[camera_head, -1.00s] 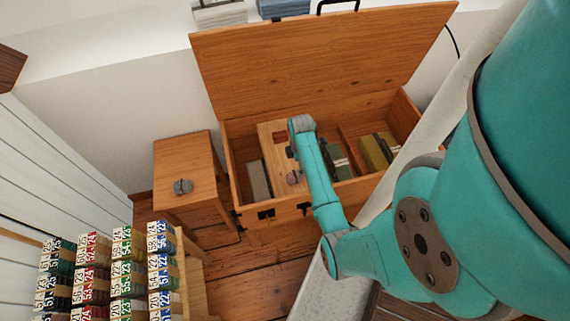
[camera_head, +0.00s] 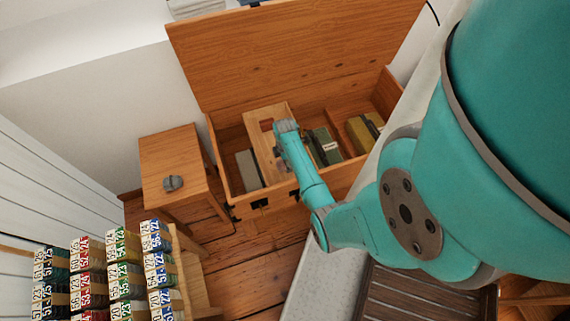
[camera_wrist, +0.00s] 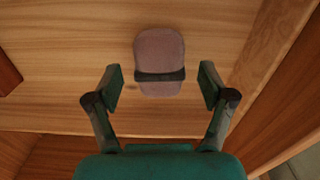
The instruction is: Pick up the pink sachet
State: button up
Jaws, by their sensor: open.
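The pink sachet (camera_wrist: 158,52) is a dusky pink, rounded pad with a dark band across it. It lies on a pale wooden surface in the wrist view. My gripper (camera_wrist: 163,87) is open, with one finger to each side of the sachet's lower part in the picture and clear gaps on both sides. Nothing is held. In the head view the wooden tray (camera_head: 267,137) sits inside the open wooden chest (camera_head: 235,192). My forearm and wrist reach over this tray, and I cannot make out the sachet there.
The chest's lid (camera_head: 290,52) stands open behind. Grey (camera_head: 249,170), green (camera_head: 323,146) and yellow (camera_head: 362,134) items lie in the chest. A side table (camera_head: 158,152) holds a grey round object (camera_head: 173,183). A rack of numbered packets (camera_head: 125,270) stands at the lower left.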

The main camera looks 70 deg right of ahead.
jog(key=shift+f, duration=0.55)
jog(key=c, duration=1.2)
jog(key=shift+c, duration=0.2)
